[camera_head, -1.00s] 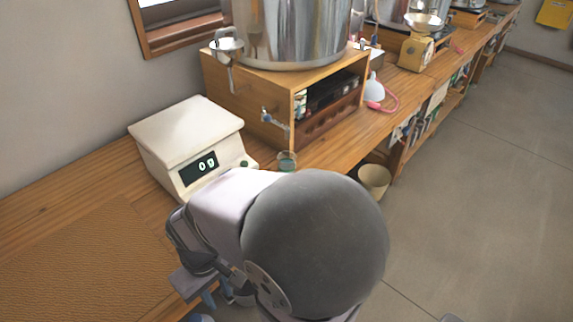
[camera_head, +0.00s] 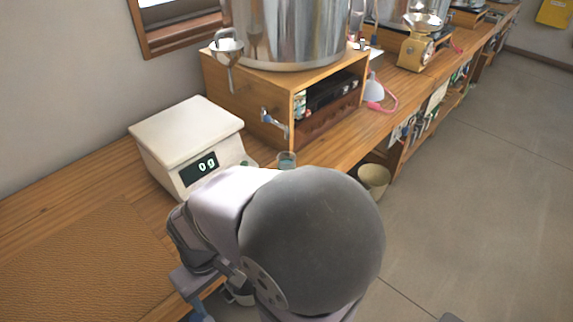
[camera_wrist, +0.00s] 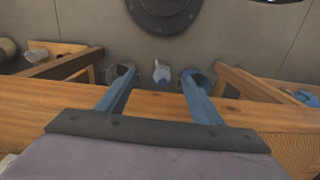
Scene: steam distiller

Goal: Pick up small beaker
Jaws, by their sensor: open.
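The small beaker (camera_head: 287,160) is a clear little glass with some bluish content. It stands upright on the bench in front of the distiller's wooden stand, right of the scale, and my arm is just in front of it in the head view. My gripper (camera_wrist: 159,78) shows in the wrist view with two blue fingers apart. They point past the bench edge toward the floor. A small white and blue item (camera_wrist: 161,72) shows between the fingertips, apparently lower down; I cannot tell what it is. In the head view my arm hides most of the gripper, which is apart from the beaker.
A white scale (camera_head: 187,146) reading 0 is left of the beaker. The wooden stand (camera_head: 246,100) with its tap (camera_head: 273,123) bears a large metal pot (camera_head: 295,32). A brown mat (camera_head: 85,262) lies on the left bench. A bin (camera_head: 373,180) stands below the bench edge.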

